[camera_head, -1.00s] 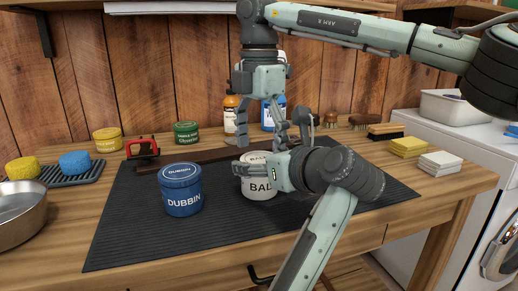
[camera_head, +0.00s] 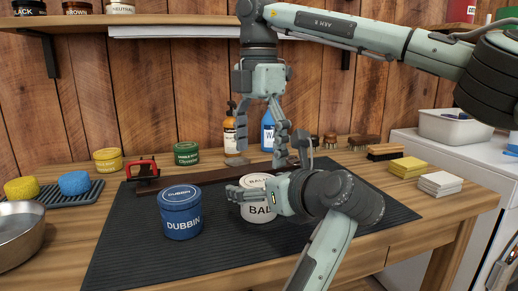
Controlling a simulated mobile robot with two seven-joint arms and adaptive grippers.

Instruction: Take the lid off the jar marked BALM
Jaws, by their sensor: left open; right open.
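The jar marked BALM (camera_head: 259,213) is a white round jar on the dark mat, with its white lid (camera_head: 256,181) on it. The last letter of its label is covered by my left gripper. My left gripper (camera_head: 240,190) comes in from the right side of the jar, low down. It is open, with a finger reaching across the jar's front; whether it touches the jar I cannot tell. My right gripper (camera_head: 262,155) points down above and behind the jar. It is open and empty, clear of the lid.
A blue DUBBIN jar (camera_head: 181,214) stands close left of the BALM jar on the mat (camera_head: 125,225). Behind are a dark bar (camera_head: 205,176), a red-handled tool (camera_head: 143,170), a green tin (camera_head: 186,153) and bottles (camera_head: 236,130).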

